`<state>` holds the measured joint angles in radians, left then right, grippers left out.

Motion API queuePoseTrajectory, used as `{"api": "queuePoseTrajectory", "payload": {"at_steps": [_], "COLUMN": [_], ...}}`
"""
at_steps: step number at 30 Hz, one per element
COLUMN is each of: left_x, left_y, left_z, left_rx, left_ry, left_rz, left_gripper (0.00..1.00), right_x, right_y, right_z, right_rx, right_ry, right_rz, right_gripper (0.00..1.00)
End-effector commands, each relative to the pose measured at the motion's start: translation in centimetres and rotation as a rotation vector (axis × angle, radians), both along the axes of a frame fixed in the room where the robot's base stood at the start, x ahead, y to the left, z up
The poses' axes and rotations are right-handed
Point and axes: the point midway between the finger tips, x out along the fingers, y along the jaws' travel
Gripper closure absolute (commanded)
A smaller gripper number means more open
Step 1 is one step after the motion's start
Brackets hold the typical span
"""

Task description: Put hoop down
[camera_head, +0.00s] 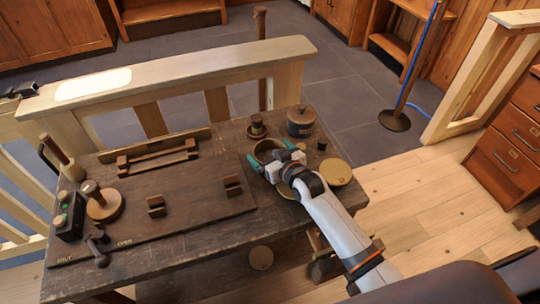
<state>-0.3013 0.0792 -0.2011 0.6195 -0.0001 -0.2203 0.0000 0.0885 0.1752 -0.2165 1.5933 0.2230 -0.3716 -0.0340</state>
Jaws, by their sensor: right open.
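My right gripper (270,158) is over the right part of the dark wooden bench (205,225), its teal fingertips spread apart. A round brown rim (265,143), which looks like the hoop or an open round container, shows just beyond and between the fingertips. Its near side is hidden by the gripper, and I cannot tell whether the fingers touch it. Another round edge (284,191) is partly covered by my right wrist. My left gripper is not in view.
Right of the gripper are a tan disc (337,172), a lidded dark pot (300,122) and a small dark cylinder (322,144). A spool (257,127) stands behind. A board (200,205) with brackets lies left. A pale rail (180,76) runs along the back.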

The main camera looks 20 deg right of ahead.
Motion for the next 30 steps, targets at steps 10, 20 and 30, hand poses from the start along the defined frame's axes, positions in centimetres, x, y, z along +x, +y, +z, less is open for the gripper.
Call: {"api": "queuePoseTrajectory", "payload": {"at_steps": [10, 20, 30], "left_x": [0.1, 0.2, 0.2], "left_y": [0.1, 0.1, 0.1], "left_z": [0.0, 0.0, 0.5], "left_rx": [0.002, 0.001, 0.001], "left_ry": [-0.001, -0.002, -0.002], "left_rz": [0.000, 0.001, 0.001], "left_gripper": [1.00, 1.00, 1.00], "right_x": [0.3, 0.2, 0.3], "right_y": [0.1, 0.0, 0.0], "right_z": [-0.1, 0.0, 5.0], "right_rx": [0.000, -0.001, 0.000], "right_ry": [0.000, -0.001, -0.006], "right_rz": [0.000, 0.000, 0.001], "right_gripper": [0.13, 0.38, 0.38]}}
